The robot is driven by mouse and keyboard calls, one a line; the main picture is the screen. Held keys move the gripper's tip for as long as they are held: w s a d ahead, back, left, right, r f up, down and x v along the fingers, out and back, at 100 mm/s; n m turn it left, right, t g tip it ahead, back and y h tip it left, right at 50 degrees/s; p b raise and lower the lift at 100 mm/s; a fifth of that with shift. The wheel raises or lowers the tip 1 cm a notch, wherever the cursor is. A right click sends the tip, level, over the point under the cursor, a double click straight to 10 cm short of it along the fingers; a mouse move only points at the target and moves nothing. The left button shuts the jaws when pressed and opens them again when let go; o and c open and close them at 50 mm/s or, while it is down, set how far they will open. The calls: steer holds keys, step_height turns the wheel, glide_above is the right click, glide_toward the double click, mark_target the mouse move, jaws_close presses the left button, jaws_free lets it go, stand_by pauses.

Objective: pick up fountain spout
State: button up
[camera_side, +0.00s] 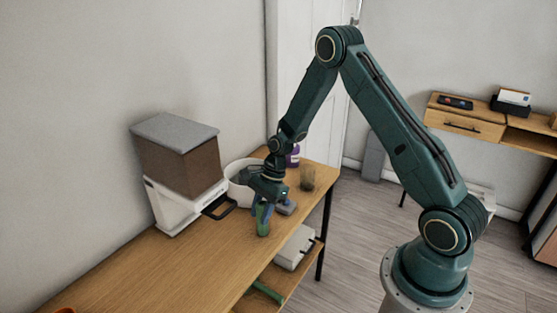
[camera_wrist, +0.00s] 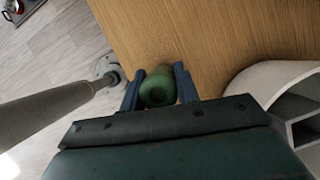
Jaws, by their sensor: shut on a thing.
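The fountain spout appears to be the small green rounded piece (camera_wrist: 158,88) between my fingers in the wrist view; it has a dark hollow in its end. In the side view the green piece (camera_side: 262,222) stands near the front edge of the wooden table. My gripper (camera_side: 264,208) points down over it and is shut on it. The blue fingers of my gripper (camera_wrist: 158,86) lie on both sides of it in the wrist view. I cannot tell whether its lower end touches the table.
A white dispenser with a brown bin (camera_side: 178,160) stands left of my gripper. A white bowl (camera_side: 243,184), a purple container (camera_side: 293,156), a brownish cup (camera_side: 307,178) and a small grey-blue item (camera_side: 286,207) are close behind it.

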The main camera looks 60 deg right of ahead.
step_height(320, 180, up, 20)
stand_by(0.7)
steer(key=shift+f, duration=0.1)
stand_by(0.4)
